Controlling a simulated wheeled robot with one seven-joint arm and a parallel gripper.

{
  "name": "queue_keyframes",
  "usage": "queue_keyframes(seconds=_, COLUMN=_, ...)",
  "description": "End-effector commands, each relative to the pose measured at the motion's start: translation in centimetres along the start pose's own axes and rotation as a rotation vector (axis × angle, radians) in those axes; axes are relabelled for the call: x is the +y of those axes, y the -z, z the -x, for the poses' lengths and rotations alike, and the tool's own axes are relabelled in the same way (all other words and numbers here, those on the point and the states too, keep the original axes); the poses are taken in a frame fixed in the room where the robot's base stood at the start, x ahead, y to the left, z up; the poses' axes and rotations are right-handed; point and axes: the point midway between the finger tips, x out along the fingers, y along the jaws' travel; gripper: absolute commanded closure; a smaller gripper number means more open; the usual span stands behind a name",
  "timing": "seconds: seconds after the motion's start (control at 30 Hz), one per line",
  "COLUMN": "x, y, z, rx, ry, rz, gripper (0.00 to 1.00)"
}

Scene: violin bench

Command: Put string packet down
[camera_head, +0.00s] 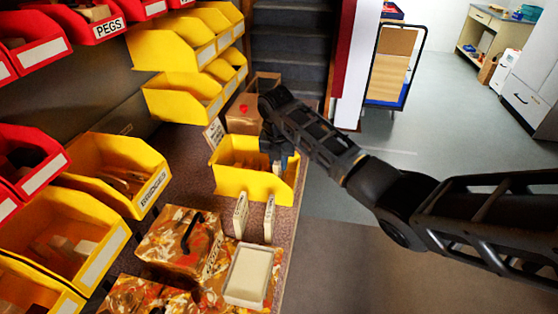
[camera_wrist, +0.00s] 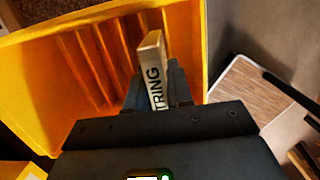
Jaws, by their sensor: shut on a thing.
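My gripper (camera_head: 279,158) is at the right end of a yellow bin (camera_head: 252,186) on the bench. In the wrist view my gripper (camera_wrist: 157,88) is shut on a thin white string packet (camera_wrist: 153,62) with dark lettering, part of which reads "TRING". The packet stands out from between the fingers against the inside of the yellow bin (camera_wrist: 40,75), which has several upright ribs or slots. I cannot tell whether the packet touches the bin. In the head view my gripper hides most of the packet.
Two pale upright labelled pieces (camera_head: 240,214) stand at the near side of the bin. A cardboard box (camera_head: 242,115) is behind it. A marbled box (camera_head: 180,240) and a white-topped block (camera_head: 248,274) are nearer. Yellow and red bins line the left. Open floor (camera_head: 350,250) lies right.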

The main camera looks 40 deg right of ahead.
Motion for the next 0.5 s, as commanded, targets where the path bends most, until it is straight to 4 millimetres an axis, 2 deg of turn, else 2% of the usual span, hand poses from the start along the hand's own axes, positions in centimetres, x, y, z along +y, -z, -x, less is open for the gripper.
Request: queue_keyframes(seconds=0.5, x=0.0, y=0.11, z=-0.78, rx=-0.001, ry=0.0, rz=0.0, gripper=1.0)
